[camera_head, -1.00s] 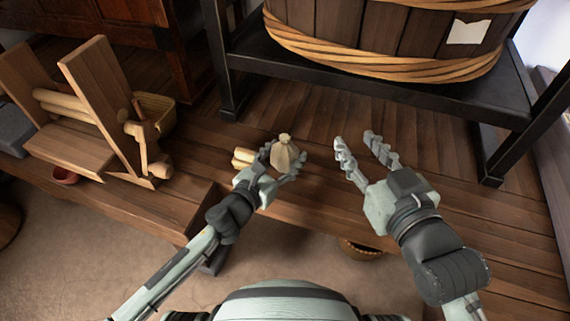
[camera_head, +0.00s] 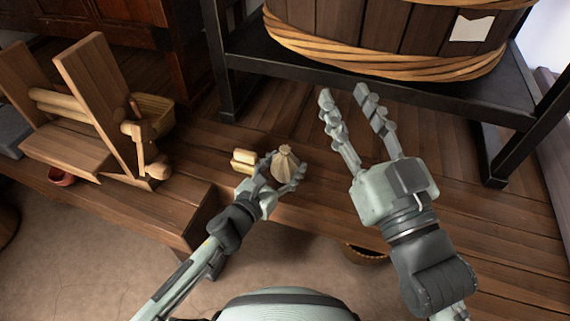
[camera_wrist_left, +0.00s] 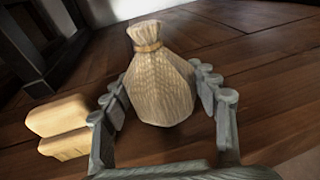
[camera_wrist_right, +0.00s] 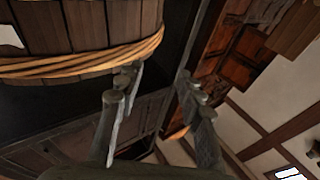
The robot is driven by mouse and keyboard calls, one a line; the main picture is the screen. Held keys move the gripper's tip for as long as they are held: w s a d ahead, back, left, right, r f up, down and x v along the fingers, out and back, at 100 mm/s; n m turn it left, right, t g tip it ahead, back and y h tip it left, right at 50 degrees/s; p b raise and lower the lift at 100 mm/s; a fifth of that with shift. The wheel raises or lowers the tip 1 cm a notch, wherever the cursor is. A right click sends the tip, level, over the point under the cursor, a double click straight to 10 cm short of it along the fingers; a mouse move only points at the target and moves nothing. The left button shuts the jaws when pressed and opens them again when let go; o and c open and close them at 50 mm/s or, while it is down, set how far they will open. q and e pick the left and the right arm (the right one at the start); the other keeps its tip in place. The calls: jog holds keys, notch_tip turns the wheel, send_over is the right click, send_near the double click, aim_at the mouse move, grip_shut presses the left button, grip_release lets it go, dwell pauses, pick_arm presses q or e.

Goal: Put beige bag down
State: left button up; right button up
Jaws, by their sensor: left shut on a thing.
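The beige bag (camera_head: 285,166), tied at its neck, is between the fingers of my left gripper (camera_head: 283,172) over the wooden platform (camera_head: 330,215). In the left wrist view the bag (camera_wrist_left: 160,85) is upright, with a gripper finger on each side; I cannot tell whether its base touches the boards. My left gripper (camera_wrist_left: 165,105) is shut on it. My right gripper (camera_head: 347,97) is open and empty, raised in front of the black stand. In the right wrist view its fingers (camera_wrist_right: 158,85) are apart with nothing between them.
Pale yellow blocks (camera_head: 243,161) lie just left of the bag. A wooden roller device (camera_head: 95,110) stands at the left. A large rope-bound tub (camera_head: 390,40) rests on a black stand (camera_head: 400,98) behind. Boards right of the bag are clear.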

aim_at(279, 173)
pick_arm(q)
jog(key=o, duration=1.1)
pick_arm(e)
jog(key=shift+r, duration=0.1)
pick_arm(q)
jog(key=shift+s+a+r, duration=0.1)
jog(key=shift+s, duration=0.05)
jog(key=v, duration=0.7)
jog(key=shift+v, duration=2.35)
pick_arm(e)
jog(key=shift+f, duration=0.35)
